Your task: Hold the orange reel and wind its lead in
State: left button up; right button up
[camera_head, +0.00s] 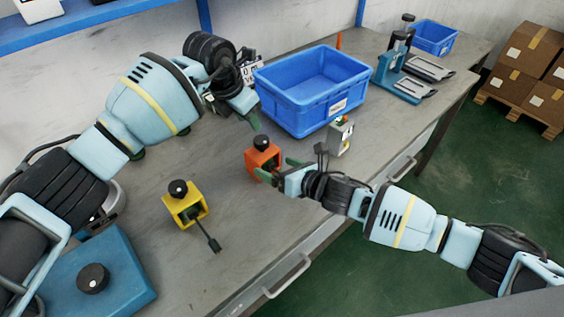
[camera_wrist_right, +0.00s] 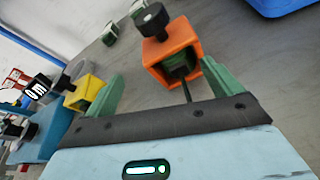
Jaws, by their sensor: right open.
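The orange reel (camera_head: 262,158), a square frame with a black knob on top, stands on the bench at the middle of the head view. It also shows in the right wrist view (camera_wrist_right: 184,47). Its dark lead (camera_wrist_right: 186,90) comes out of the open face and runs toward my right gripper's palm, where its end is hidden. My right gripper (camera_head: 275,168) is open, its green fingers on the near side of the reel; I cannot tell whether they touch it. My left gripper (camera_head: 253,119) is above and behind the reel, apart from it; its jaw gap is not clear.
A yellow reel (camera_head: 186,207) with its dark lead out stands left. A blue block (camera_head: 125,270) with a black knob is at front left. A blue crate (camera_head: 300,110) and a small grey box (camera_head: 340,137) stand behind. Bare bench lies between the reels.

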aim_at(264, 156)
jog(key=n, duration=0.1)
jog(key=w+n, duration=0.1)
jog(key=w+d+n+h, duration=0.1)
jog(key=shift+w+f+n, duration=0.15)
jog(key=shift+f+n, duration=0.15)
jog(key=shift+x, duration=3.85)
jog(key=shift+a+f, duration=0.1)
